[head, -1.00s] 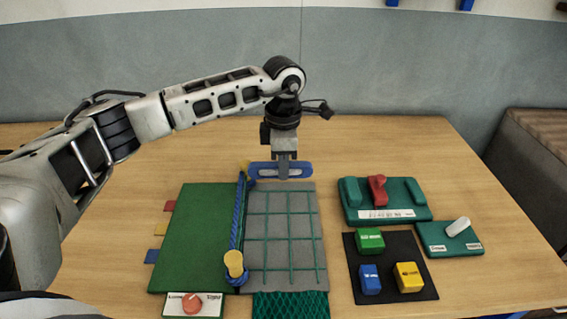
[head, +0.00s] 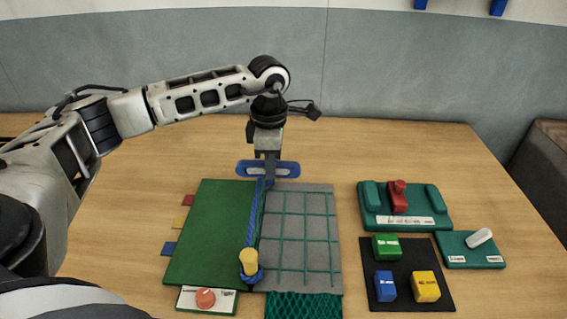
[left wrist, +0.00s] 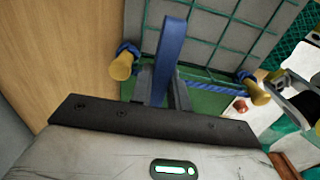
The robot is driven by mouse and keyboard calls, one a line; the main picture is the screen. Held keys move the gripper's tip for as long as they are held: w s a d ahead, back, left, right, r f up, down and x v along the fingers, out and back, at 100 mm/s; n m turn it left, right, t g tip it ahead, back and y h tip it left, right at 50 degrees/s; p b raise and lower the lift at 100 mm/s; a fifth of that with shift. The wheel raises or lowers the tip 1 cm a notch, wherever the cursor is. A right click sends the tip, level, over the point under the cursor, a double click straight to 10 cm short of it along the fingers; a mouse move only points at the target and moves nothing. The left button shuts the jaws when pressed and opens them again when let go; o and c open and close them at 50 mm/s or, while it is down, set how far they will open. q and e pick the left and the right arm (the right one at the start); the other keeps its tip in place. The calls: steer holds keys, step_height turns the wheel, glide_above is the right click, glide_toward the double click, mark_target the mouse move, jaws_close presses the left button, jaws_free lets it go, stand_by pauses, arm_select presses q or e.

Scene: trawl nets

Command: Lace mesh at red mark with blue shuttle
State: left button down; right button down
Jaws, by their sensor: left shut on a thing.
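My left gripper (head: 267,178) is shut on the blue shuttle (head: 288,169), held crosswise at the far end of the board. The left wrist view shows the shuttle (left wrist: 172,45) upright between the fingers (left wrist: 160,92). A green mesh (head: 307,230) of squares lies on a grey panel. A blue rope (head: 256,215) runs along its left edge to a near yellow peg (head: 249,262). The far yellow peg (left wrist: 122,65) shows in the left wrist view, with blue cord round it; in the head view the shuttle hides it. A red tab (head: 189,200) sticks out at the board's left edge. My right gripper is not seen.
The green board (head: 210,235) has yellow (head: 179,225) and blue (head: 168,249) tabs and a red knob (head: 205,298). At right are a teal stand with a red lever (head: 398,196), a switch plate (head: 458,252) and a black mat (head: 405,300) with coloured blocks. The far table is clear.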

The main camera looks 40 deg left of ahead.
arm_select(q)
steer(key=s+a+b, duration=0.1)
steer(key=s+a, duration=0.4)
steer(key=a, duration=0.4)
steer(key=shift+s, duration=0.3)
stand_by(0.3)
